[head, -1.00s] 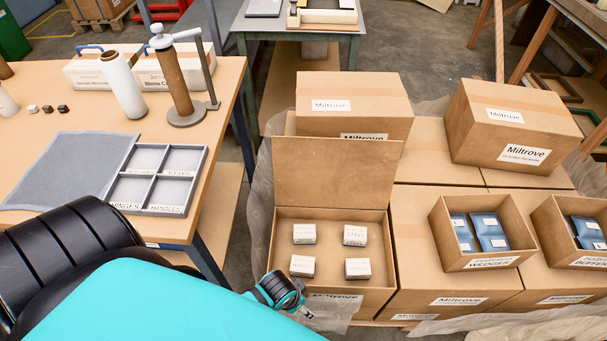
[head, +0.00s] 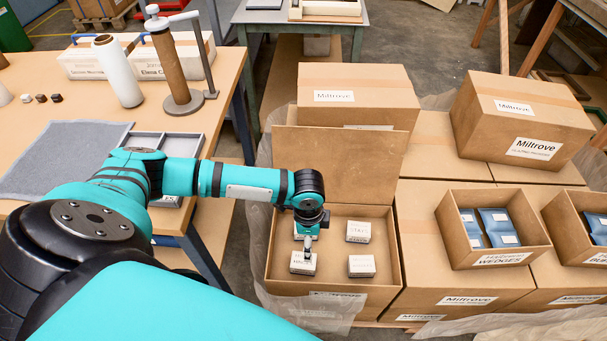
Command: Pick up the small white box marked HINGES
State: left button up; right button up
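Several small white boxes stand in an open cardboard carton (head: 384,288). The front-left box (head: 298,267) is directly below my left gripper (head: 308,248); its label is too small to read surely, so I cannot confirm HINGES. The back-left box (head: 297,229) is partly hidden by my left gripper. The back-right box (head: 358,232) and front-right box (head: 362,266) stand clear. My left gripper points down, its fingertips at or just above the front-left box's top; whether they touch it or how far apart they are is unclear. My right gripper is out of view.
The carton's raised lid (head: 345,160) stands behind the boxes. Closed cartons (head: 520,125) and open boxes with blue packets (head: 492,228) are at right. A grey divided tray (head: 150,140) on the wooden table (head: 60,75) is largely hidden by my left arm.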

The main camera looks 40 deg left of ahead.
aim_at(303, 260)
pick_arm(q)
jog(key=f, duration=0.5)
jog(key=a+f+b, duration=0.1)
jog(key=f, duration=0.5)
jog(key=a+f+b, duration=0.1)
jog(key=f, duration=0.5)
jog(key=shift+s, duration=0.2)
jog(key=shift+c, duration=0.4)
jog(key=c, duration=1.4)
jog(key=shift+r, duration=0.1)
